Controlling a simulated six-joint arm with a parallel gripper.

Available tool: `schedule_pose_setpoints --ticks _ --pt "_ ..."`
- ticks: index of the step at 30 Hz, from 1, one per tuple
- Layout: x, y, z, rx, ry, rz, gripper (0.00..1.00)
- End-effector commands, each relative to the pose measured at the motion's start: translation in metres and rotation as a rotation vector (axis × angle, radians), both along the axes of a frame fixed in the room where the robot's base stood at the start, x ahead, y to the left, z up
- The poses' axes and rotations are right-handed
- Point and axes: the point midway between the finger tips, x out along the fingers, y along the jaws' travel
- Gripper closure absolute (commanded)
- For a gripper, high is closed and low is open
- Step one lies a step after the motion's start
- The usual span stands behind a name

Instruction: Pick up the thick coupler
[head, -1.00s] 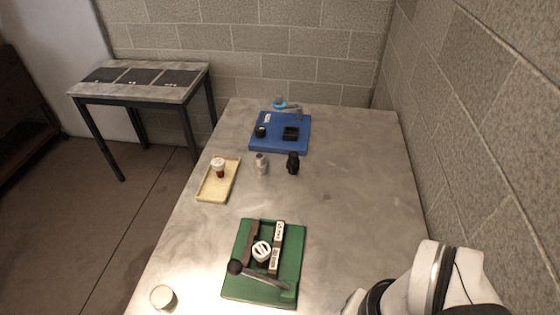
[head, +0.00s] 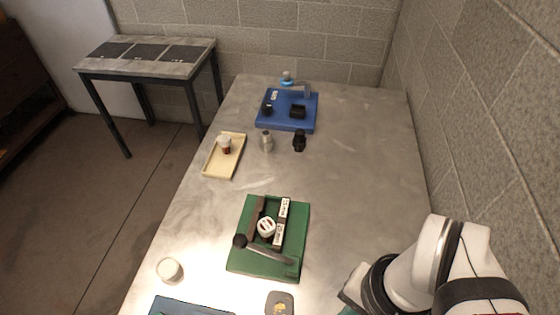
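Two small upright fittings stand on the grey table: a silver one (head: 266,141) and a black one (head: 299,141). They are side by side, apart, in front of the blue board. I cannot tell which of these, if either, is the thick coupler. My white and black arm comes in at the lower right of the head view, far from both fittings. My gripper's fingers do not show.
A cream tray (head: 211,170) holding a small red-and-white item stands left of the fittings. A blue board (head: 272,126) lies behind, and a green fixture with a lever (head: 240,262) lies nearer. A round white piece (head: 169,269) is at the front left. The table's right side is clear.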

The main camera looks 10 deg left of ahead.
Motion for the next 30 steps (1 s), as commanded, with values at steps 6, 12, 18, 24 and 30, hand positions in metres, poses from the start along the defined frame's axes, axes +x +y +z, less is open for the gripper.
schedule_pose_setpoints --ticks 6,12,18,24,30 --pt "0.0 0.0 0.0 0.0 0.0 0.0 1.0" --pt "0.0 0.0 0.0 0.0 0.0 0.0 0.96" --pt "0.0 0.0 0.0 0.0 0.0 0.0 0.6" --pt "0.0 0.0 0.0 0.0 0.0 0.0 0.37" --pt "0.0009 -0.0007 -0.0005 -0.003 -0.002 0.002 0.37"
